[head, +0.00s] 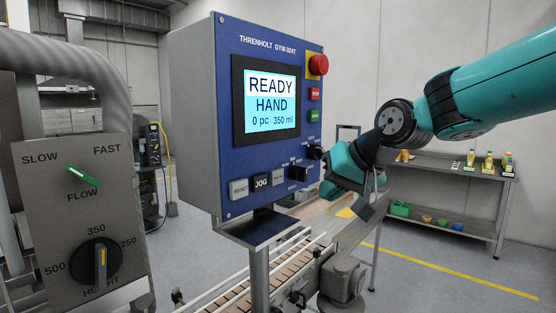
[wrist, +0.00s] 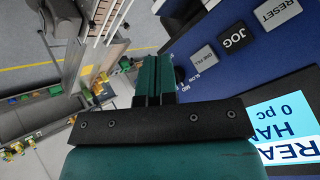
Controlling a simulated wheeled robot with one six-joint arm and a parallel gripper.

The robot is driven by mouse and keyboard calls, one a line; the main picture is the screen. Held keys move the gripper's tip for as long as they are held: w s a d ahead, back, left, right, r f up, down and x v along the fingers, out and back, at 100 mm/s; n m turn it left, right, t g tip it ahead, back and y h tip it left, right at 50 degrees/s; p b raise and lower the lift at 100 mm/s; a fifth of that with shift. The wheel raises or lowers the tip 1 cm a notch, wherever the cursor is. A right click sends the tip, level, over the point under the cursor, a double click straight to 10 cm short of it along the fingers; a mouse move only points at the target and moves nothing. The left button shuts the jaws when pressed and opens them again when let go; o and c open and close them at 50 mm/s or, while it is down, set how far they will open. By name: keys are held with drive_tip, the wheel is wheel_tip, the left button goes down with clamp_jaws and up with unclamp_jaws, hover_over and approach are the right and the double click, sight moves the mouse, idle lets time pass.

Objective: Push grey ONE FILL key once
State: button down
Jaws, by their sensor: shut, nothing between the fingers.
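The grey ONE FILL key (head: 279,177) is the rightmost of three keys low on the blue control panel (head: 225,130). In the wrist view the ONE FILL key (wrist: 204,57) lies right of my fingertips, not covered by them. My gripper (head: 328,189) is right of the panel's lower right edge in the head view, apart from the key. Its teal fingers (wrist: 157,60) are shut together and empty. The display (head: 270,101) reads READY, HAND, 0 pc, 350 ml.
The black JOG key (head: 262,183) and grey RESET key (head: 238,189) sit left of it. Two black knobs, one lower (head: 298,173) and one upper (head: 315,152), are close to my gripper. A red emergency button (head: 318,65) is above. A conveyor (head: 255,285) runs below.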

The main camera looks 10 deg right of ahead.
sight(278, 177)
drive_tip(key=shift+a+f, duration=0.1)
drive_tip(key=shift+w+a+p, duration=0.35)
drive_tip(key=shift+w+a, duration=0.5)
drive_tip(key=shift+w, duration=0.3)
drive_tip(key=shift+w+a+p, duration=0.4)
drive_tip(key=shift+w+a, duration=0.45)
drive_tip(key=shift+w, duration=0.35)
drive_tip(key=shift+w+a+p, duration=0.35)
drive_tip(key=shift+w+a, duration=0.5)
drive_tip(key=shift+w, duration=0.3)
drive_tip(key=shift+w+a, duration=0.25)
drive_tip(key=shift+w, duration=0.1)
